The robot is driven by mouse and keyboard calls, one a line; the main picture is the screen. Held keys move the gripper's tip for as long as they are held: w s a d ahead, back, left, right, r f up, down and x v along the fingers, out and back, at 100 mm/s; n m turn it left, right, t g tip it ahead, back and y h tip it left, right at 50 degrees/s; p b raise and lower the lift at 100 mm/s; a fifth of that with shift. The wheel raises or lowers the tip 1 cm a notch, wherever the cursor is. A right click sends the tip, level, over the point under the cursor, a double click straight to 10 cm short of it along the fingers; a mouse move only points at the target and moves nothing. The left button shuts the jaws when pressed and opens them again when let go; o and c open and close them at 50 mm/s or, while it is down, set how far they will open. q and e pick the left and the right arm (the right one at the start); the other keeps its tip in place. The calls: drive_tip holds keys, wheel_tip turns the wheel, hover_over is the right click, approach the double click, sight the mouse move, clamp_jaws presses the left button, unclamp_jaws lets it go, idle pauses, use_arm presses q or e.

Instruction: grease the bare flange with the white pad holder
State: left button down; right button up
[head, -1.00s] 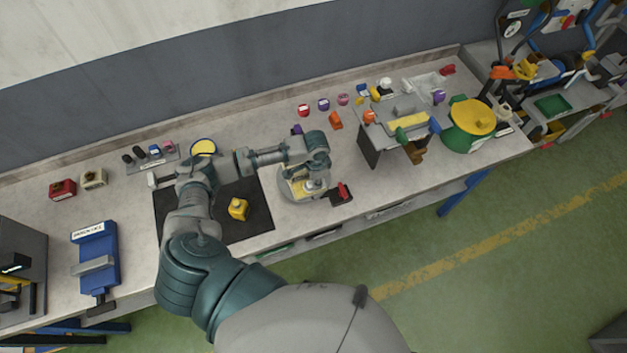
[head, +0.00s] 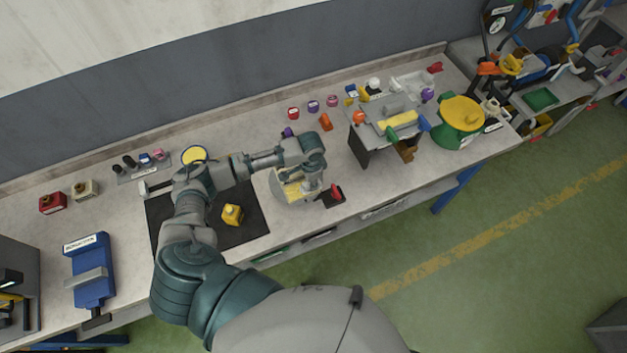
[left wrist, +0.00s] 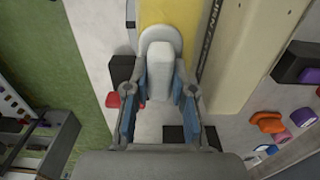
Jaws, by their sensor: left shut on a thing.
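Beyond the block lie a yellow surface (left wrist: 165,12) and a long beige bar with lettering (left wrist: 245,45), perhaps the rail and flange. I cannot tell whether the pad touches either one, nor which flange is bare. My right gripper is not in view.
A yellow block (head: 232,215) sits on a black mat (head: 245,232) left of the turntable. A red-topped black item (head: 333,195) is close on its right. A grey fixture (head: 372,150) and a green drum with yellow top (head: 461,112) stand farther right.

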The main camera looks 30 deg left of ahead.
sight(302, 188)
use_arm(q)
drive_tip(key=shift+s+a+f, duration=0.1)
drive_tip(key=shift+s+a, duration=0.3)
drive_tip(key=shift+s, duration=0.1)
drive_tip(key=shift+s+a, duration=0.7)
drive_tip(key=shift+s, duration=0.05)
drive_tip(key=shift+w+r, duration=0.1)
drive_tip(key=shift+r, duration=0.1)
drive_tip(key=shift+r, duration=3.7)
